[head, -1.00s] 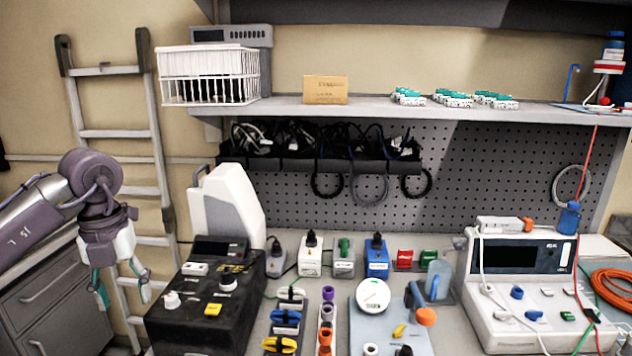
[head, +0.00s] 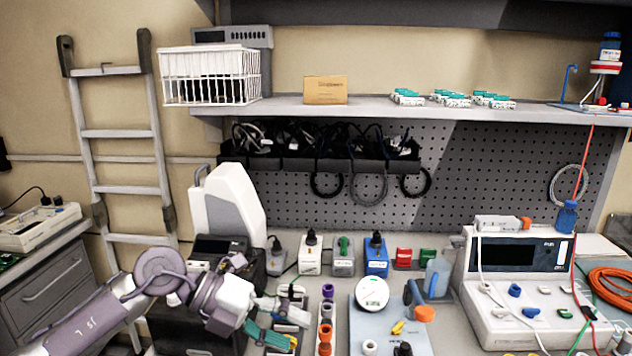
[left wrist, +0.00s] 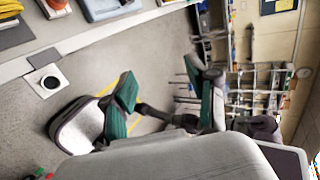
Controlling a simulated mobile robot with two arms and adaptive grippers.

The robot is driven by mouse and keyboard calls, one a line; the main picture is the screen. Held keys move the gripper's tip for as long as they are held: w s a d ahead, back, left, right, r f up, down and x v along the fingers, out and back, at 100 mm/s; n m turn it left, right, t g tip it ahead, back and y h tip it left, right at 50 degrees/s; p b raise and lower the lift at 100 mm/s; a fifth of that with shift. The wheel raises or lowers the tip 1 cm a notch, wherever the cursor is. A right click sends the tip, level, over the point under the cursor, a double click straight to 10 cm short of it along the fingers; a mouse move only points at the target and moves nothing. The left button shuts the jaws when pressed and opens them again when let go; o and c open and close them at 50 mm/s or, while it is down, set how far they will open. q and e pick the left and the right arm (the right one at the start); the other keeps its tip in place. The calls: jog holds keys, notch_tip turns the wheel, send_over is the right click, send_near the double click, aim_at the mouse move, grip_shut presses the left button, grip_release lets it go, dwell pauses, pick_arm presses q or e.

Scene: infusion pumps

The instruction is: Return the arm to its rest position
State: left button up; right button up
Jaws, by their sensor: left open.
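My left gripper (head: 288,322) is at the front of the bench in the head view, with its fingers spread apart and pointing right. Nothing shows between the fingers. Its arm comes in from the lower left and crosses in front of the black box (head: 172,330), hiding much of it. My right gripper is not in view.
A white pump (head: 515,262) stands at the right of the bench. A dial plate (head: 372,293) and small connectors fill the middle. A ladder (head: 125,134) leans at the left. The pegboard (head: 480,170) rises behind.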

pick_arm(q)
jog(key=s+d+r+n+t+h, duration=0.1)
jog(key=d+r+n+t+h, duration=0.4)
jog(key=r+n+t+h, duration=0.3)
jog(key=w+a+f+n+t+y, duration=0.25)
jog(key=a+n+t+y, duration=0.35)
jog(key=n, duration=0.3)
jog(key=w+a+f+n+t+y, duration=0.2)
jog(key=a+f+n+t+y, duration=0.25)
jog(key=n+t+y, duration=0.35)
jog(key=s+a+f+n+g+y, duration=0.3)
jog(key=a+f+n+g+y, duration=0.3)
jog(key=f, duration=0.4)
jog(key=s+a+f+n+g, duration=0.2)
jog(key=s+f+g, duration=0.4)
jog(key=s+f, duration=0.5)
jog(key=s+a+f+n+g, duration=0.2)
jog(key=s+f+g, duration=0.55)
jog(key=s, duration=0.65)
notch_tip(320, 180, down, 27)
jog(key=s, duration=0.2)
jog(key=s+a+f+g, duration=0.1)
jog(key=s+a+f, duration=0.2)
jog(key=s+f, duration=1.2)
jog(key=shift+s+a+m, duration=0.15)
jog(key=shift+s+m, duration=0.15)
jog(key=shift+s, duration=0.1)
